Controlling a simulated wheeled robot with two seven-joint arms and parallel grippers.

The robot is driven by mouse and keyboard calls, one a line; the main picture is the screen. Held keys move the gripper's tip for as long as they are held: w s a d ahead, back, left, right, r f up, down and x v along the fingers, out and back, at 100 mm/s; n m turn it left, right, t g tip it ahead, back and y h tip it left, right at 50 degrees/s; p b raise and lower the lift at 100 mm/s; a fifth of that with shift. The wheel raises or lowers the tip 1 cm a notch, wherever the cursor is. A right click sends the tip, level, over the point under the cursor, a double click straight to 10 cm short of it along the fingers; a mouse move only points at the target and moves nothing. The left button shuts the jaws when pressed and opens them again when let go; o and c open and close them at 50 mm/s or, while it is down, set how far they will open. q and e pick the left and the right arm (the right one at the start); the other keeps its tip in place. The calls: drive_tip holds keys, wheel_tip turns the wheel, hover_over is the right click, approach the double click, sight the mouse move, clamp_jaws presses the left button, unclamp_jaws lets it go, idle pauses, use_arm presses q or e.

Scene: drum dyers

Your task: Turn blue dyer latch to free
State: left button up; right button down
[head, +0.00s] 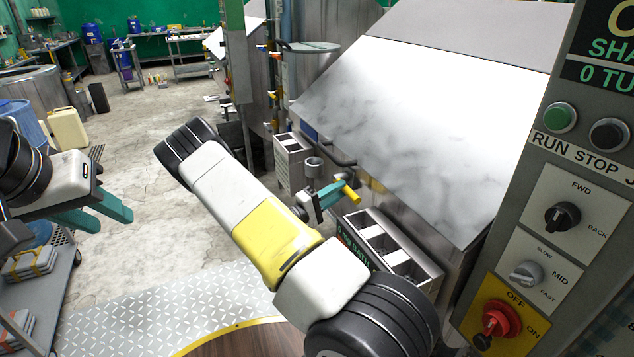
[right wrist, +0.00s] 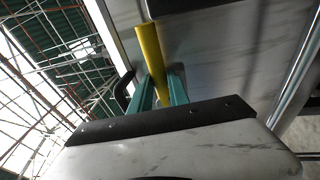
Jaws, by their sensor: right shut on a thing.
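A yellow latch handle (head: 351,192) sticks out at the lower front of the large grey steel dyer (head: 420,120). My right gripper (head: 328,197) has its teal fingers shut on this handle. In the right wrist view the yellow handle (right wrist: 152,58) runs up from between the two teal fingers (right wrist: 162,92). The fingers and my forearm hide the handle's base and the latch's mounting. My left gripper (head: 98,214) is at the left, far from the dyer, with its teal fingers apart and nothing between them.
A control panel (head: 570,190) with knobs and a red switch stands close at the right. Grey open-topped boxes (head: 392,243) sit below the dyer's front. A cart (head: 40,290) with cases is at the lower left. The concrete floor (head: 150,140) is clear in the middle.

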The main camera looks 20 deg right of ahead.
drive_tip(key=c, duration=1.5)
unclamp_jaws()
drive_tip(key=v, duration=0.8)
drive_tip(key=shift+f, duration=0.1)
